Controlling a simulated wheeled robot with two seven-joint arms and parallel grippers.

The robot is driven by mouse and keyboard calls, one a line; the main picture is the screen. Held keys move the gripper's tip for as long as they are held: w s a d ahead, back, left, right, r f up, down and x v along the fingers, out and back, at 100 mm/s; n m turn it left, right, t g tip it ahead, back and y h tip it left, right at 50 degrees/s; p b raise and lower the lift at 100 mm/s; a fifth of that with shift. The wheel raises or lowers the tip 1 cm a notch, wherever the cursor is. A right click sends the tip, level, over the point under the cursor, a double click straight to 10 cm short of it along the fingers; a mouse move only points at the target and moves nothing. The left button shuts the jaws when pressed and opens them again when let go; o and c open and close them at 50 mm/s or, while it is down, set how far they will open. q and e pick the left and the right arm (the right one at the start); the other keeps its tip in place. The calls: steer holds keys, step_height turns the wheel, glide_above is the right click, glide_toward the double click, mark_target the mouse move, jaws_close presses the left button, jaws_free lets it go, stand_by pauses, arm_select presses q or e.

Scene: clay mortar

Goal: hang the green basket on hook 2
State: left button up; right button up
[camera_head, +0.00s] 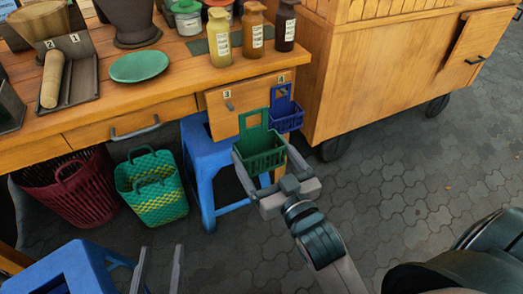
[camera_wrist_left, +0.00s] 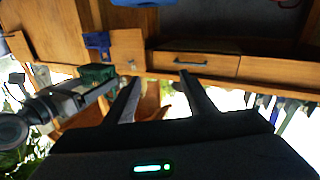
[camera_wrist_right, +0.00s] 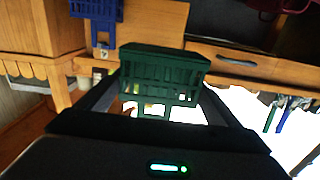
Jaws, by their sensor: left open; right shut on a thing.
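The green basket (camera_head: 260,153) is an openwork box with a tall back loop, held in front of the workbench panel. My right gripper (camera_head: 276,178) is shut on it, its fingers either side of the basket. In the right wrist view the basket (camera_wrist_right: 165,68) fills the space between the fingers. It also shows in the left wrist view (camera_wrist_left: 97,72). My left gripper (camera_head: 160,258) is open and empty, low at the front left. A label 2 (camera_head: 50,44) shows at the back left beside label 1; I cannot make out a hook there. Hook 3 (camera_head: 229,105) is bare.
A blue basket (camera_head: 286,109) hangs by label 4, just behind and right of the green one. A blue stool (camera_head: 208,165) stands below. A green-yellow woven basket (camera_head: 151,187) and a red basket (camera_head: 76,186) are on the floor. Bottles and a green plate (camera_head: 139,66) are on the bench.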

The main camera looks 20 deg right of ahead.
mark_target(266, 159)
steer(key=shift+s+p, duration=0.5)
steer(key=shift+s, duration=0.2)
steer(key=shift+s+p, duration=0.45)
steer(key=shift+s, duration=0.3)
steer(key=shift+s+p, duration=0.45)
steer(key=shift+s, duration=0.4)
arm_select(q)
steer(key=s+a+f+g+y, duration=0.1)
steer(key=s+a+f+g, duration=0.1)
steer(key=f, duration=0.3)
steer(key=s+a+f+g+y, duration=0.1)
steer(key=s+f+g, duration=0.1)
steer(key=f+g, duration=0.3)
steer(key=shift+a+f+n+g+p, duration=0.3)
steer(key=shift+a+f+p, duration=0.1)
steer(key=shift+f, duration=0.3)
arm_select(e)
steer(key=shift+s+d, duration=0.1)
steer(key=shift+s, duration=0.8)
